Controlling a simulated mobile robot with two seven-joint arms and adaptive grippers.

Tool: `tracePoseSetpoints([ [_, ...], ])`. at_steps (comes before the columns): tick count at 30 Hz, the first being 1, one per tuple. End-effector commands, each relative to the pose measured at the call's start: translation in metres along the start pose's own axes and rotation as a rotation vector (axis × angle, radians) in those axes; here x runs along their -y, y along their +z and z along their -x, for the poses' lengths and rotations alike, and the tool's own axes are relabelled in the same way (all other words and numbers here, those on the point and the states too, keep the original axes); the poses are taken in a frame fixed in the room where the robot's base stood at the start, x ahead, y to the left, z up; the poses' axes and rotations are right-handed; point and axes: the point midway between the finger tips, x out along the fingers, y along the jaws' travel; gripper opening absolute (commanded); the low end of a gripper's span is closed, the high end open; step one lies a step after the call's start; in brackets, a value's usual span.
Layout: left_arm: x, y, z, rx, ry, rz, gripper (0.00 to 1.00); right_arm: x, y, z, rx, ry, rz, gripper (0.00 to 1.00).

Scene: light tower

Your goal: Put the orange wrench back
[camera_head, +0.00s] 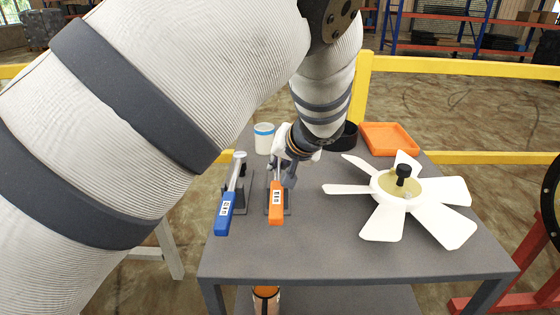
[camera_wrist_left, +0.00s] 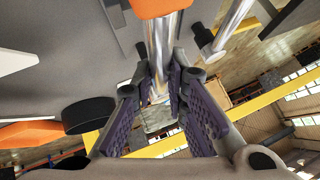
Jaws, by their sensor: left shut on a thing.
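The orange wrench (camera_head: 276,203) has an orange handle with a white label and points its handle toward the front of the table. Its handle lies over a dark grey holder (camera_head: 287,209), but I cannot tell if it rests in it. My left gripper (camera_head: 286,177) is at the wrench's far metal end, which it partly hides. In the left wrist view the purple-padded fingers (camera_wrist_left: 158,82) are shut around the bright metal shaft, with the orange handle (camera_wrist_left: 152,7) at the top edge. My right gripper is not in view.
A blue wrench (camera_head: 225,210) sits in its own holder to the left. A white fan (camera_head: 400,190) fills the table's right side. A white cup (camera_head: 264,138), a black round container (camera_head: 347,137) and an orange tray (camera_head: 388,139) stand at the back. The table's front (camera_head: 330,255) is clear.

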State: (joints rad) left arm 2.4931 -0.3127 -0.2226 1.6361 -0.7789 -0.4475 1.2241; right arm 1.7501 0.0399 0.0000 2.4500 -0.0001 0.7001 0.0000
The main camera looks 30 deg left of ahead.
Motion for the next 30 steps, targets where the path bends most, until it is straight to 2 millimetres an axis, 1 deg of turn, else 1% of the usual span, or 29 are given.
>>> tracePoseSetpoints([
  [5, -0.001, 0.001, -0.002, -0.001, -0.001, 0.0, 0.0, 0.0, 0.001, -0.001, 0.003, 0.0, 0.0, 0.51],
  [26, -0.011, 0.018, -0.022, 0.0, -0.001, -0.002, 0.0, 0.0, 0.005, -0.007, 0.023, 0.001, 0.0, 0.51],
  [27, -0.011, 0.018, -0.022, -0.001, -0.001, -0.001, 0.16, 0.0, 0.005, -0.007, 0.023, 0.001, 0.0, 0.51],
  [30, -0.011, 0.018, -0.022, 0.0, 0.0, 0.0, 0.37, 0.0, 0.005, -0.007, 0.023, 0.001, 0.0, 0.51],
])
